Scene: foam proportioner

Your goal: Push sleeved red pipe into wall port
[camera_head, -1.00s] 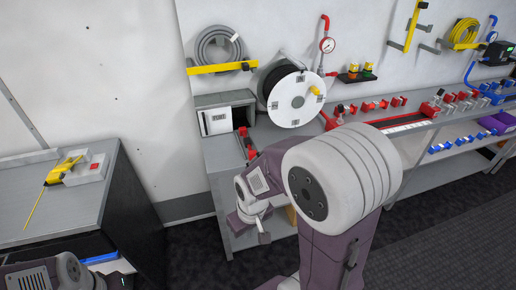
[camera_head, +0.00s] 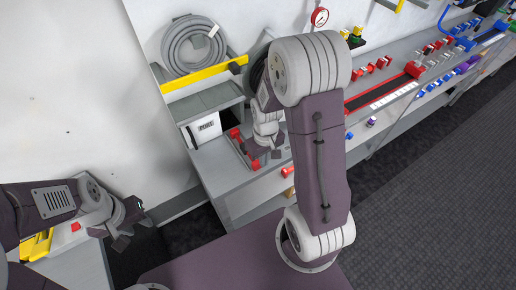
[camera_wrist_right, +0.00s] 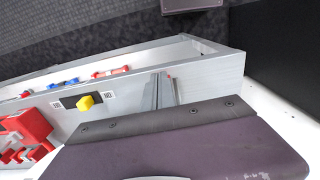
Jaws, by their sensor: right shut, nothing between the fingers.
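I cannot clearly make out a sleeved red pipe or a wall port. Red parts (camera_head: 235,135) lie in a grey tray at the left end of the bench. A small red cylinder (camera_head: 288,172) shows by the bench's front edge. My right gripper (camera_head: 266,160) is shut and empty, low over the tray end of the bench; my own arm hides part of the wall behind it. My left gripper (camera_head: 133,236) hangs at the lower left, in front of the wall; its finger gap is unclear. In the right wrist view, a red fixture (camera_wrist_right: 28,133) stands at the left.
A grey hose coil (camera_head: 190,45) hangs above a yellow bracket (camera_head: 205,75). A white box (camera_head: 203,128) stands at the bench's back. A gauge (camera_head: 319,17) is on the wall. A yellow knob (camera_wrist_right: 87,102) shows in the wrist view. The dark floor at right is clear.

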